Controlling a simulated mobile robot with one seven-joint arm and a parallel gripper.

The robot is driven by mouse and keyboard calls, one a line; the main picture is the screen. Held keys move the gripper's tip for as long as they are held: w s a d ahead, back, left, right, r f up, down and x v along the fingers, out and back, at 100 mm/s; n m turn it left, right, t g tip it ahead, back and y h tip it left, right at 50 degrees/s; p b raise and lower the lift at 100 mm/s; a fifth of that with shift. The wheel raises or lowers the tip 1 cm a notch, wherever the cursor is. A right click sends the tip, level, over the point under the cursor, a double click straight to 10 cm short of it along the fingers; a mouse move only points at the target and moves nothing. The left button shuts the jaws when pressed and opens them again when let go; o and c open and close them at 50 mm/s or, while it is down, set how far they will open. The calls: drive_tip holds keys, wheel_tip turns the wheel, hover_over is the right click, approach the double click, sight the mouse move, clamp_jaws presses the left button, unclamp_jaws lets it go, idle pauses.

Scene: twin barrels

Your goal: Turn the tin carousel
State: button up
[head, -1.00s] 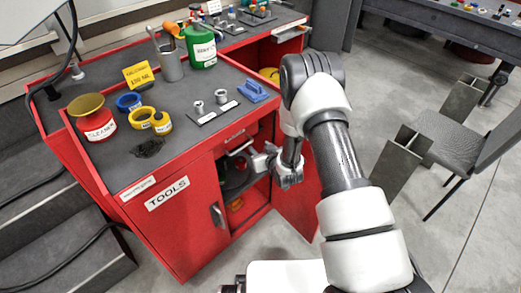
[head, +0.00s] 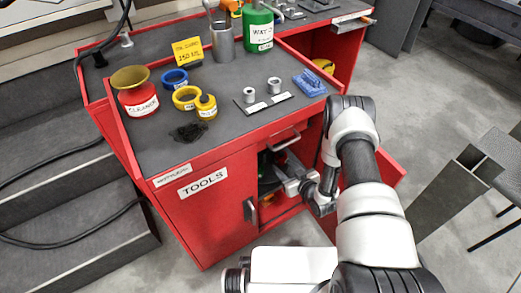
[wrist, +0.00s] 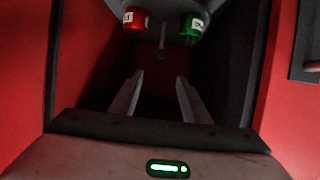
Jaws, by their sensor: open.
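The tin carousel (wrist: 163,10) shows at the top edge of the wrist view as a grey round part with a short dark stem hanging under it. A red tin (wrist: 134,18) with a white label is on its left and a green tin (wrist: 191,28) on its right. In the head view the carousel is mostly hidden in the dark cabinet opening behind my gripper (head: 280,170). My gripper is at that opening, pointing inward. In the wrist view its two fingers (wrist: 156,92) are apart with nothing between them, short of the tins.
The red TOOLS cabinet (head: 207,215) has red walls close on both sides of my gripper. Its door (head: 390,172) stands open at the right. The grey top (head: 225,120) holds tins, tape rolls and small parts. A grey metal profile (head: 440,190) stands further right.

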sight(266, 150)
drive_tip(key=b+x, duration=0.4)
drive_tip(key=x, duration=1)
drive_tip(key=shift+w+a+f+b, duration=0.15)
drive_tip(key=shift+w+f+b, duration=0.1)
drive_tip(key=shift+f+b, duration=0.1)
drive_tip(key=shift+w+a+f, duration=0.15)
drive_tip(key=shift+w+a, duration=0.2)
drive_tip(key=shift+w, duration=0.3)
drive_tip(key=shift+c, duration=0.5)
drive_tip(key=shift+s, duration=0.1)
clamp_jaws()
